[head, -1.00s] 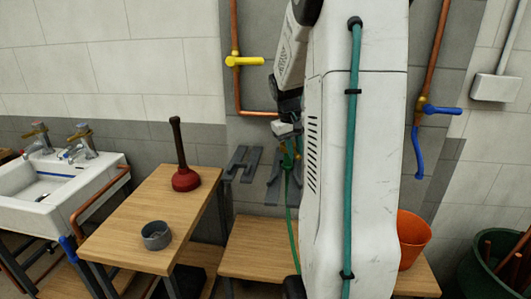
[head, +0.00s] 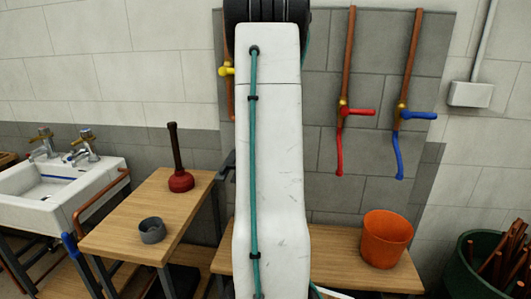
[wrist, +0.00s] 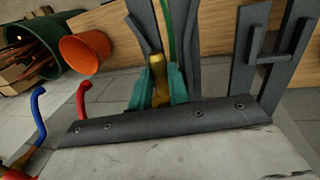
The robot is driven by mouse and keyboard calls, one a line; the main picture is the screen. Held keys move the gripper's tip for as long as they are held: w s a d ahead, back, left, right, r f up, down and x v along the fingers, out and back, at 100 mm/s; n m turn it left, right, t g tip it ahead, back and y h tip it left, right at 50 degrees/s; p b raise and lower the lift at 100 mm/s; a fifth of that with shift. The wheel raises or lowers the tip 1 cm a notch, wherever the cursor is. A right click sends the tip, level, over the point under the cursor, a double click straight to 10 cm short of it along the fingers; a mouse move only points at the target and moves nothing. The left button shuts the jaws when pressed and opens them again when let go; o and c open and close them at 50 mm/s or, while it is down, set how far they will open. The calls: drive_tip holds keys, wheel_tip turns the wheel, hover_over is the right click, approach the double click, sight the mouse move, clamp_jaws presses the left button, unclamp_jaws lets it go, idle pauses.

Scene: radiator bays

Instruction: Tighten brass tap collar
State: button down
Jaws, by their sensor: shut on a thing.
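In the wrist view my gripper (wrist: 159,92) has its teal jaws shut on a brass collar (wrist: 157,70), one jaw on each side. A green hose (wrist: 171,22) runs away just beyond the collar; whether they join I cannot tell. How tight the collar is does not show. In the head view my white arm hides the gripper, the collar and the hose.
A yellow-handled tap (head: 227,71) is partly behind my arm. The red-handled tap (head: 355,112) and blue-handled tap (head: 415,115) hang to the right. An orange bucket (head: 385,240) stands on the low bench. A plunger (head: 180,180) and grey cup (head: 152,231) stand on the left bench.

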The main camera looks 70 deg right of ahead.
idle(0.3)
drive_tip(key=c, duration=1.3)
unclamp_jaws()
drive_tip(key=r, duration=0.2)
drive_tip(key=w+r, duration=0.1)
drive_tip(key=r, duration=0.4)
drive_tip(key=shift+w+a+r, duration=0.15)
drive_tip(key=shift+w+r, duration=0.15)
drive_tip(key=shift+r, duration=0.05)
